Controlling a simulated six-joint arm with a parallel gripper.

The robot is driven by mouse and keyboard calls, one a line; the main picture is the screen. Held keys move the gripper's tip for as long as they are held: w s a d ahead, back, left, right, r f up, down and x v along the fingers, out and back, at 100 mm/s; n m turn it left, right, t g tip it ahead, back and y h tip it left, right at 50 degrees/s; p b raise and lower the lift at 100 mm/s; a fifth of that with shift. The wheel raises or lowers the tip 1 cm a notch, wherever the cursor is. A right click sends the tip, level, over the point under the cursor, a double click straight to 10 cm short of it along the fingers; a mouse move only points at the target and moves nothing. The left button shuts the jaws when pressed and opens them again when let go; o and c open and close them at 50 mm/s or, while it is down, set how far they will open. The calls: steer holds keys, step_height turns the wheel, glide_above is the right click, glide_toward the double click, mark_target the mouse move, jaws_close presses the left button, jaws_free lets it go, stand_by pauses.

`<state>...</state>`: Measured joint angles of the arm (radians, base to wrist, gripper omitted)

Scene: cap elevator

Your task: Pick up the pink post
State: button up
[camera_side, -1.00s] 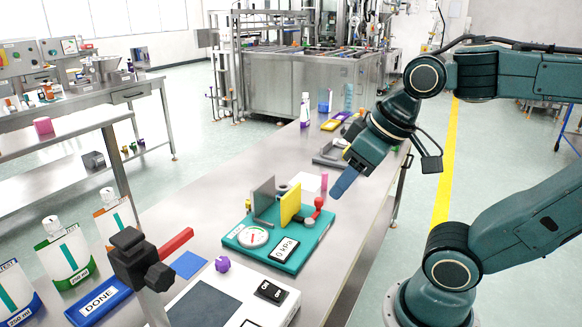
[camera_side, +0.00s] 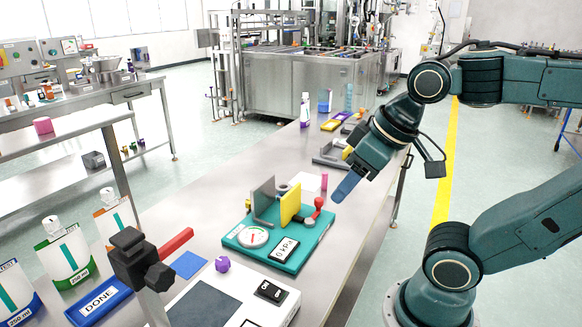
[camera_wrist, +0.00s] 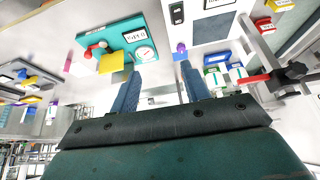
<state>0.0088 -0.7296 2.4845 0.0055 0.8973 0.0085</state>
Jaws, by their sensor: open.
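The pink post (camera_side: 324,181) is a small, thin upright piece on the steel bench, beside a white block, behind the teal fixture. It also appears in the wrist view as a small pink piece (camera_wrist: 68,62) at the left, beyond the left finger. My gripper (camera_side: 346,187) hangs above the bench with its blue fingers pointing down and left, just right of the post in the side view. In the wrist view both blue fingers (camera_wrist: 158,82) are apart with nothing between them. The post is outside the finger gap.
The teal fixture (camera_side: 236,241) with a gauge, yellow plate and red knob stands close in front. The white block (camera_side: 305,182) is beside the post. A purple knob (camera_side: 222,264) and black clamp (camera_side: 138,262) are nearer the camera. A pink block (camera_side: 43,125) is on the left shelf.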

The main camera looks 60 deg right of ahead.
steer(key=w+d+r+m+g+h, duration=0.15)
steer(key=w+d+m, duration=0.35)
steer(key=w+d, duration=0.5)
steer(key=m+g+h, duration=0.3)
steer(key=m+g, duration=0.1)
steer(key=m, duration=0.9)
glide_above(324, 174)
steer(key=a, duration=0.4)
step_height(324, 174, down, 20)
steer(key=shift+d+f, duration=0.1)
steer(key=shift+f, duration=0.05)
steer(key=x, duration=0.8)
steer(key=shift+f, duration=0.15)
